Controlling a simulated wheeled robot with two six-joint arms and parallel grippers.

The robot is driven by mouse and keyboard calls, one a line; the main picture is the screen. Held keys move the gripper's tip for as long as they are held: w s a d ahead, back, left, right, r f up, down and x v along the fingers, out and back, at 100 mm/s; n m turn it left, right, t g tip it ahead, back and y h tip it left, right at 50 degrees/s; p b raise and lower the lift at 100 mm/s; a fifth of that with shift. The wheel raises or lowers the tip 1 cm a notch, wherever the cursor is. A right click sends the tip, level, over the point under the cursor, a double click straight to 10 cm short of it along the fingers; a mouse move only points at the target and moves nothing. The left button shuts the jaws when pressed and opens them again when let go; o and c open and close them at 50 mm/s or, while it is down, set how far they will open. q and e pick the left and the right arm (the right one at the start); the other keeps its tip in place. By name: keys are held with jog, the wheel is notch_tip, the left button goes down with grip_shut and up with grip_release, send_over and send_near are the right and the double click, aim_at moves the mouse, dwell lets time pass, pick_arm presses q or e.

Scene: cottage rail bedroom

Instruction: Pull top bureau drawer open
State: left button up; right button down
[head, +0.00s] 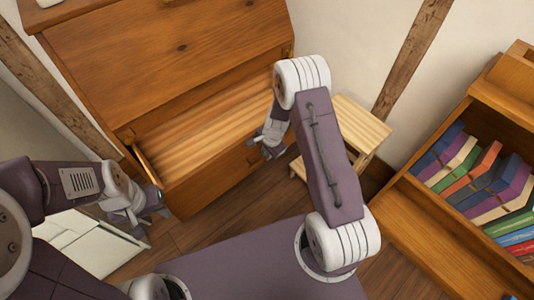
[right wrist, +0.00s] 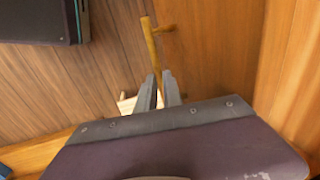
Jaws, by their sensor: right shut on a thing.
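The wooden bureau (head: 200,45) stands at the upper left of the head view. Its top drawer (head: 205,130) appears pulled out below the slanted front, with a pale striped inside showing and seemingly empty. My right gripper (head: 268,143) is at the drawer's right front. In the right wrist view its fingers (right wrist: 162,88) are shut around the lower end of a brass bar handle (right wrist: 150,42) on a wooden face. My left gripper (head: 150,208) is beside the drawer's left front corner; its finger gap is unclear.
A small pale wooden stool (head: 360,125) stands right of the bureau, behind my right arm. A bookcase (head: 400,205) with several coloured books fills the right side. Wooden floor (head: 190,237) shows between the bureau and my base. A white panelled object (head: 85,240) lies at lower left.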

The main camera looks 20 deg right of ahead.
pick_arm(q)
jog(key=shift+s+d, duration=0.15)
jog(key=shift+s, duration=0.3)
pick_arm(e)
jog(key=shift+s+d, duration=0.2)
jog(key=shift+s, duration=0.2)
jog(key=c, duration=1.5)
grip_release()
